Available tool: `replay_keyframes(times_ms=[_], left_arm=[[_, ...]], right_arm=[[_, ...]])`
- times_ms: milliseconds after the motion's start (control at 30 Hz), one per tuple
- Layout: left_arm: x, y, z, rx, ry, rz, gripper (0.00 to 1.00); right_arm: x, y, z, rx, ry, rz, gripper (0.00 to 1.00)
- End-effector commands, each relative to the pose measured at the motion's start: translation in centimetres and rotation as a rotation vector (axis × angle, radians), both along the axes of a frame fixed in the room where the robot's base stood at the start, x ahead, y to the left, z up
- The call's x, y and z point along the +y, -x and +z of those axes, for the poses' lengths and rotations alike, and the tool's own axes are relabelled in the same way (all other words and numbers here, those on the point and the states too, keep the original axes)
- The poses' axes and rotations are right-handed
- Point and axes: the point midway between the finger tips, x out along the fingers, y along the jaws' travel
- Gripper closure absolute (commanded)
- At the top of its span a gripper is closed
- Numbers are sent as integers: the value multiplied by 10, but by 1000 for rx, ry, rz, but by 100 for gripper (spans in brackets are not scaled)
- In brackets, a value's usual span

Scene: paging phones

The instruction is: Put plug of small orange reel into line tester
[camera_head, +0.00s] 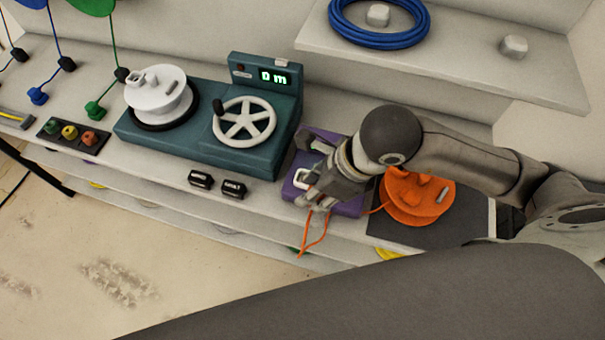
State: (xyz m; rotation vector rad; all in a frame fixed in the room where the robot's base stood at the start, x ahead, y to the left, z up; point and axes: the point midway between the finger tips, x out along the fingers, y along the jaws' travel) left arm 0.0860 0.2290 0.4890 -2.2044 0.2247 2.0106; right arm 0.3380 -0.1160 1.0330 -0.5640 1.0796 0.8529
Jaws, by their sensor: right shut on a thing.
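The small orange reel (405,200) sits on a dark mat to the right of the purple device (346,209), which appears to be the line tester. My right gripper (311,197) is over the front left part of the purple device, fingers pointing down and left. It is shut on the plug end of the orange cable (318,238). The cable hangs in a loop over the bench's front edge and runs back to the reel. The plug itself is mostly hidden by the fingers, and I cannot tell whether it touches the tester. My left gripper is not in view.
A teal winding machine (190,145) with a white reel (159,95) and a handwheel stands left of the tester. A shelf (470,55) with a blue cable coil (380,38) overhangs behind.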

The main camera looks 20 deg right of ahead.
Motion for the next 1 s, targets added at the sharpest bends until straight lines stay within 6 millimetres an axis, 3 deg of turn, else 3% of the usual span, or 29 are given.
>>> replay_keyframes(times_ms=[33,633,700,833,1000], left_arm=[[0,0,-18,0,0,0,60],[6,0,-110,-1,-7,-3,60],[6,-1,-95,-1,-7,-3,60],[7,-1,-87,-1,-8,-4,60],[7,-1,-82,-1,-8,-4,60]], right_arm=[[0,-3,-9,-6,-2,2,93],[-5,-31,-21,-7,2,7,93],[-7,-46,-19,4,4,0,93],[-11,-75,-32,4,3,2,93],[-14,-101,-65,5,3,4,93]])
